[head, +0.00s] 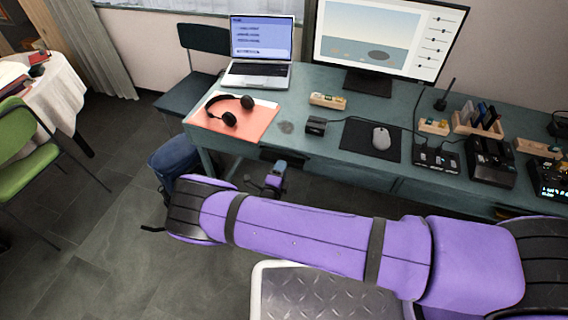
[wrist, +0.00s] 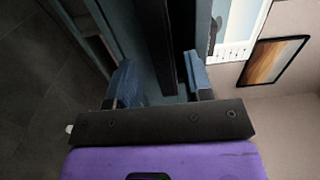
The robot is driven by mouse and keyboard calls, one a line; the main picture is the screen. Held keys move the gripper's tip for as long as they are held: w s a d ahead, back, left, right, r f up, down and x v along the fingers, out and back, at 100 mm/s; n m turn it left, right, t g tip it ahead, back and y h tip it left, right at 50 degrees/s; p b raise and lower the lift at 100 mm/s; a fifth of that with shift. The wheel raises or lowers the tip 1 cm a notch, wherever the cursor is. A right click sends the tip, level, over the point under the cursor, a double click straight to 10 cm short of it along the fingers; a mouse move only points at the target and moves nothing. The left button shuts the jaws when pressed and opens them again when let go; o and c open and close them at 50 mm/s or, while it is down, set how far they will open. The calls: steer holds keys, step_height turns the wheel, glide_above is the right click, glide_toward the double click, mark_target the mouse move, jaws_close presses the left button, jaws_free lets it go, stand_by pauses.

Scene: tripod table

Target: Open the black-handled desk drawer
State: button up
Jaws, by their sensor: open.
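The teal desk (head: 330,82) runs along the wall, and a dark strip that looks like the black drawer handle (head: 270,155) shows on its front. My gripper (head: 275,174) is just in front of and below that strip, beyond my purple arm. In the wrist view, my gripper (wrist: 158,64) is open, with one blue finger on each side of a long black bar, which appears to be the handle (wrist: 153,35). The bar lies between the fingers with gaps visible. Whether either finger touches it, I cannot tell. The drawer front is mostly hidden in the head view.
The desktop holds a laptop (head: 260,48), headphones (head: 230,110), a monitor (head: 375,40), a mouse (head: 381,138) and several small devices. A dark chair (head: 190,92) stands at the desk's left end. Open floor (head: 90,240) lies to the left.

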steer(key=shift+x, duration=1.75)
steer(key=shift+s, duration=0.1)
jaws_close()
